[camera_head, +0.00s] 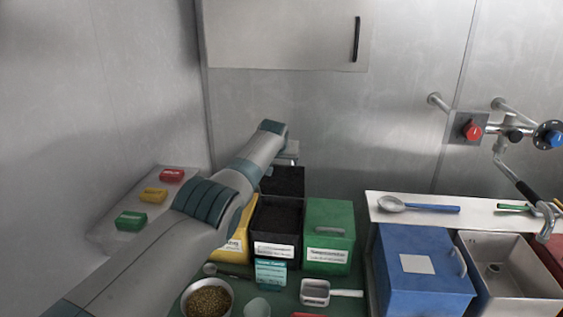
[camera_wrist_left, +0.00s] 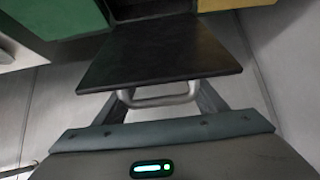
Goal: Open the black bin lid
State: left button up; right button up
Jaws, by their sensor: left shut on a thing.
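The black bin (camera_head: 272,249) stands between the yellow and green bins in the head view. Its black lid (camera_head: 284,182) is tilted up at the back, and the dark inside of the bin shows. In the left wrist view the lid (camera_wrist_left: 160,52) is a dark flat panel with a metal handle (camera_wrist_left: 158,98) on its edge. My left gripper (camera_head: 289,152) is at the raised lid's top edge, with its fingers (camera_wrist_left: 160,108) shut on the handle. The fingertips are partly hidden in the head view. My right gripper is not in view.
A yellow bin (camera_head: 239,238) and a closed green bin (camera_head: 330,215) flank the black bin. A bowl of beans (camera_head: 208,299) and a white scoop (camera_head: 316,292) lie in front. A metal wall is behind.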

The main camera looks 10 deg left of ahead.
pick_arm(q)
jog(key=shift+f, duration=0.2)
dwell(0.7)
jog(key=o, duration=1.3)
jog(key=shift+o, duration=1.1)
jog(key=shift+w+f, duration=0.1)
jog(key=shift+w, duration=0.2)
jog(key=shift+s+r, duration=0.2)
jog(key=shift+r, duration=0.05)
jog(key=shift+r+p, duration=0.2)
jog(key=shift+p, duration=0.1)
